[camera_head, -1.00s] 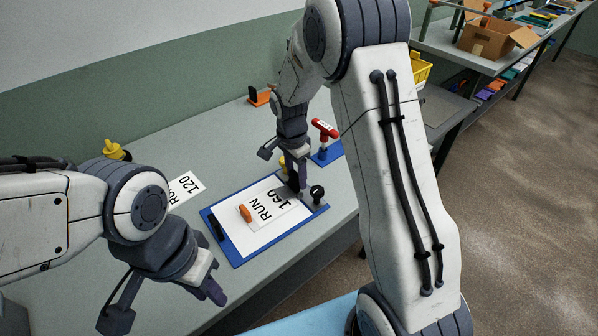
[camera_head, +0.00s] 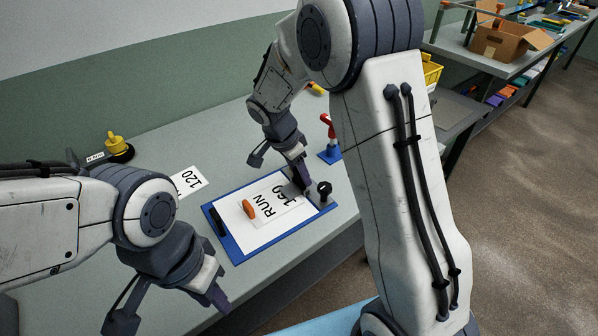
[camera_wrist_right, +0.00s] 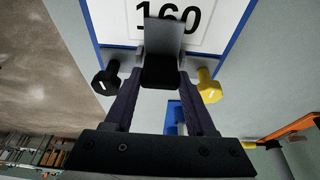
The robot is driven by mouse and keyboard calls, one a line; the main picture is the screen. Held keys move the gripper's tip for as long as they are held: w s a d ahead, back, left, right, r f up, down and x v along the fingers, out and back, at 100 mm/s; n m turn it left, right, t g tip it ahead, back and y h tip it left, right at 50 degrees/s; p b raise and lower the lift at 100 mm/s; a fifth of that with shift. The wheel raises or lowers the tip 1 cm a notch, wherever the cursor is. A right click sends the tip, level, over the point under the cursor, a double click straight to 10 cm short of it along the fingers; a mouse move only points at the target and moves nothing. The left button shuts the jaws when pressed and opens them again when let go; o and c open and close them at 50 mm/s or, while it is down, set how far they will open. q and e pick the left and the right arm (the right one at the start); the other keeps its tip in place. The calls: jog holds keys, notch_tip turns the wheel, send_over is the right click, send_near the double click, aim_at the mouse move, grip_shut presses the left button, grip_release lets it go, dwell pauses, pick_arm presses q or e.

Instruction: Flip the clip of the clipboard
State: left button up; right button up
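The blue clipboard (camera_head: 238,254) lies on the grey bench, holding a white sheet (camera_head: 245,232) and a card reading "RUN 160" (camera_head: 283,212). Its clip is at the right end, mostly hidden by my right gripper (camera_head: 303,184) in the head view. In the right wrist view the clip (camera_wrist_right: 161,45) is a grey plate with a black lower part. The fingers of my right gripper (camera_wrist_right: 161,82) appear to press on both sides of it. My left gripper (camera_head: 216,289) is away from the clipboard, at the lower left; its finger gap is unclear.
A black knob (camera_head: 324,190) stands by the clipboard's right end; a yellow one (camera_wrist_right: 209,86) shows on the clip's other side. An orange piece (camera_head: 249,209) lies on the sheet.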

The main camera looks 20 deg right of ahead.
jog(key=o, duration=0.4)
jog(key=shift+c, duration=0.2)
jog(key=shift+r, duration=0.1)
jog(key=v, duration=1)
jog(key=shift+a+r, duration=0.1)
jog(key=s+a+n+y+p, duration=0.1)
jog(key=s+a+n, duration=0.4)
jog(key=s+n, duration=0.6)
jog(key=s+a+n+g+y+p, duration=0.1)
jog(key=s+a+n+y, duration=0.2)
jog(key=s+n, duration=0.8)
jog(key=s+a, duration=0.2)
jog(key=s, duration=0.3)
jog(key=shift+s+a+f, duration=0.2)
jog(key=shift+s+f, duration=0.15)
